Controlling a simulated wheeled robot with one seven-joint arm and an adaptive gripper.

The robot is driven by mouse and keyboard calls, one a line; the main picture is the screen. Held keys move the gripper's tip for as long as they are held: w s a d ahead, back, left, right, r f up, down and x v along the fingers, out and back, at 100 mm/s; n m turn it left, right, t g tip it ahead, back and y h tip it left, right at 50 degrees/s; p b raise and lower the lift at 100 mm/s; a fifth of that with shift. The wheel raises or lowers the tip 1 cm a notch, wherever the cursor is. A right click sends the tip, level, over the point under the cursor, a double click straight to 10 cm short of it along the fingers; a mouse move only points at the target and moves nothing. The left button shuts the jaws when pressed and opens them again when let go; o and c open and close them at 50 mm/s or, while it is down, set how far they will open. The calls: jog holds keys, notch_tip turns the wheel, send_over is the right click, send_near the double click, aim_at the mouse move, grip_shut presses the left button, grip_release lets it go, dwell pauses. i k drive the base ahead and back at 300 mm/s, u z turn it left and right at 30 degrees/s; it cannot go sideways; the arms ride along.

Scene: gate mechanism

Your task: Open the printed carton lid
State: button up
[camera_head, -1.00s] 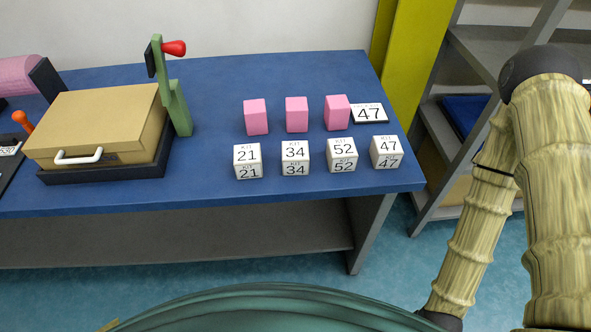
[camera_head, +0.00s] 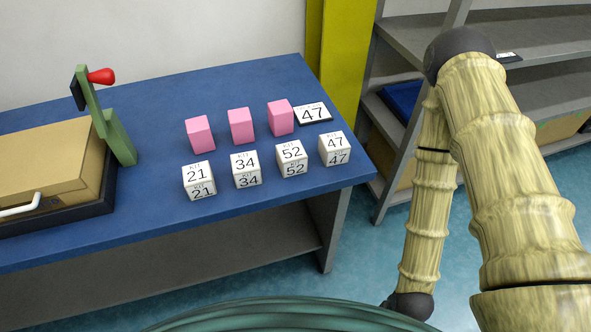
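The carton (camera_head: 45,170) is a tan box in a dark tray (camera_head: 62,218) at the left of the blue table, cut off by the left edge of the picture. Its lid is shut, and a white handle (camera_head: 20,207) shows on its front. A green stand with a red knob (camera_head: 101,76) rises right behind the carton's right side. My arm stands at the right of the picture, well away from the carton. My gripper is not in view.
Several white numbered cubes (camera_head: 245,170) stand on the blue table (camera_head: 180,240), with 3 pink blocks (camera_head: 240,126) behind them. Grey shelves (camera_head: 420,40) and a yellow post (camera_head: 340,60) stand at the right.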

aim_at(36, 164)
jog(key=u, duration=1.95)
jog(key=k, duration=0.5)
jog(key=u, duration=1.2)
jog(key=i, duration=0.15)
jog(key=z, duration=0.2)
